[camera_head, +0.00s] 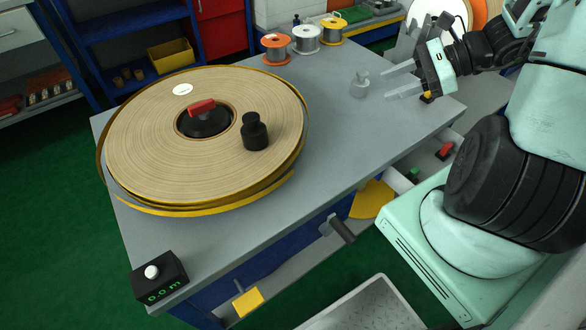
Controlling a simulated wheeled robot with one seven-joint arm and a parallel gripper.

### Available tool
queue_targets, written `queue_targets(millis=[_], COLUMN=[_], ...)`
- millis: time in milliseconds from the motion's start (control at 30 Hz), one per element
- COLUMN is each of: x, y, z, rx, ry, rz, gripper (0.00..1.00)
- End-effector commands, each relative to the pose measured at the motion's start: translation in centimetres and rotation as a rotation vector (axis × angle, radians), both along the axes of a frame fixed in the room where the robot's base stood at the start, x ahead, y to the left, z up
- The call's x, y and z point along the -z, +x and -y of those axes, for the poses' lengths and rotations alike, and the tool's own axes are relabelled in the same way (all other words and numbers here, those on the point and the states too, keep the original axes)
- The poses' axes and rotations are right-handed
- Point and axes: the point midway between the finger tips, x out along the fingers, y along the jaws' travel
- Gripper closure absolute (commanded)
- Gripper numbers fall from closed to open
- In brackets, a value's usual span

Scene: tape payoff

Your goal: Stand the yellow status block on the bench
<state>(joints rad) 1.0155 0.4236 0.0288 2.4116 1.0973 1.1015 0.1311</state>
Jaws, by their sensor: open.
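A small yellow piece with a dark part (427,95) shows just under my gripper's body, at the right corner of the bench (330,140). It looks like the yellow status block, but my gripper partly covers it and I cannot tell whether it stands, lies or touches the gripper. My gripper (388,83) is open over the bench's right end, its two fingers pointing left and apart. Nothing shows between the fingers. Another yellow block (248,302) is at the bench's front side, below the top, by a thin rod.
A large tape roll (150,140) with a black knobbed weight (255,132) fills the bench's left. A grey weight (360,85) stands just left of my fingertips. Spools (306,38) line the back. Red (445,150) and green (413,174) pieces sit beside the right edge. The front middle is clear.

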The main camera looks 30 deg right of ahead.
Motion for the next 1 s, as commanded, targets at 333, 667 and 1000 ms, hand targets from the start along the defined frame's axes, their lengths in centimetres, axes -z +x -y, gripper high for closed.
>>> queue_targets(millis=[333,667,1000], x=[-0.9,-1.9,-3.1], y=[-2.3,-8.3,-11.8], z=[-18.1,-27.7,-32.3], rx=[-1.032,-1.922,-2.375], ry=[-0.392,-0.794,-1.022], rz=[0.115,0.496,0.883], gripper=[0.55,0.55,0.55])
